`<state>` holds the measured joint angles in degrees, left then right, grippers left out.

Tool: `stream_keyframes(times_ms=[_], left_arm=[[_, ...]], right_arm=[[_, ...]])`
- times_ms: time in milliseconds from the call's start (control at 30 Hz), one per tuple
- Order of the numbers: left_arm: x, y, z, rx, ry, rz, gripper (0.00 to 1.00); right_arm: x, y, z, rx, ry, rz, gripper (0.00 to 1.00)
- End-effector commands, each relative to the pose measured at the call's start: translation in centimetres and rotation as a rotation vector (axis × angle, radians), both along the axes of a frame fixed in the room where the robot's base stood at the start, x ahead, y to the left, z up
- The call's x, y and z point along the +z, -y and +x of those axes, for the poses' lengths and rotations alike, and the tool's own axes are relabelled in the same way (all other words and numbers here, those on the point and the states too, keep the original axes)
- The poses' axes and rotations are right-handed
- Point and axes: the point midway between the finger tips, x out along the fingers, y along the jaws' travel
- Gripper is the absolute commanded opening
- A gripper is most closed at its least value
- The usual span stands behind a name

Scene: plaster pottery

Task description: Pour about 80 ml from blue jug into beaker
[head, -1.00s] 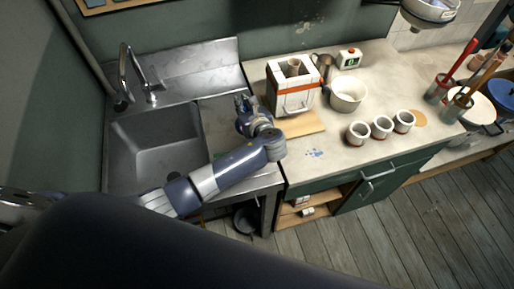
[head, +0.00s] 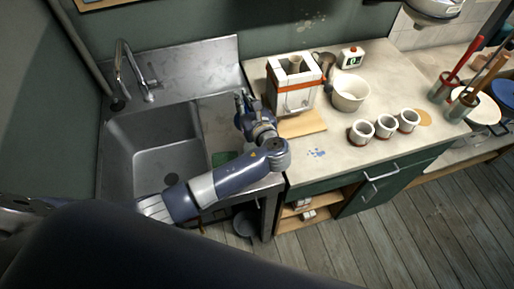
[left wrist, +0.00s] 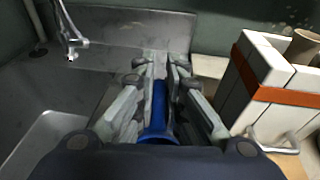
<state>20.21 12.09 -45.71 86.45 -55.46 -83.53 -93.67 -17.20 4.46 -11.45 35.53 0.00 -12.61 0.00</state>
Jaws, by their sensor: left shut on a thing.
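My left gripper (head: 242,98) is above the metal drainer between the sink and the worktop, left of the strapped white mould. In the left wrist view its fingers (left wrist: 160,75) are shut on a blue thing, which I take to be the blue jug (left wrist: 158,110). Only a strip of it shows between the fingers, so its shape, tilt and contents are hidden. In the head view the gripper and arm hide it. I cannot make out a beaker in either view. My right gripper is not in view.
A white mould (head: 294,88) with an orange strap stands on a wooden board (head: 302,124), close right of the gripper. A white bowl (head: 350,94), three white cups (head: 385,126) and a small box with a green display (head: 351,57) stand farther right. The sink (head: 152,150) is left.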

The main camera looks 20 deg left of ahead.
Motion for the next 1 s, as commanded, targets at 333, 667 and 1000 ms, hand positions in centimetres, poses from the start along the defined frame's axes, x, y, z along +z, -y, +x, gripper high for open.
stream_keyframes(times_ms=[333, 667, 1000], left_arm=[[0.2, 0.1, -0.1, 0.000, 0.021, 0.015, 0.00], [0.4, 0.3, -0.3, 0.000, 0.046, 0.034, 0.00], [0.7, 0.4, -0.5, 0.001, 0.071, 0.056, 0.00]], right_arm=[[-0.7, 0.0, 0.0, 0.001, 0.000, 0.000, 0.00], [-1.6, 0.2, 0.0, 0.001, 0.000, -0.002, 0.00], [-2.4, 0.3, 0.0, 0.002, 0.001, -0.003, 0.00]])
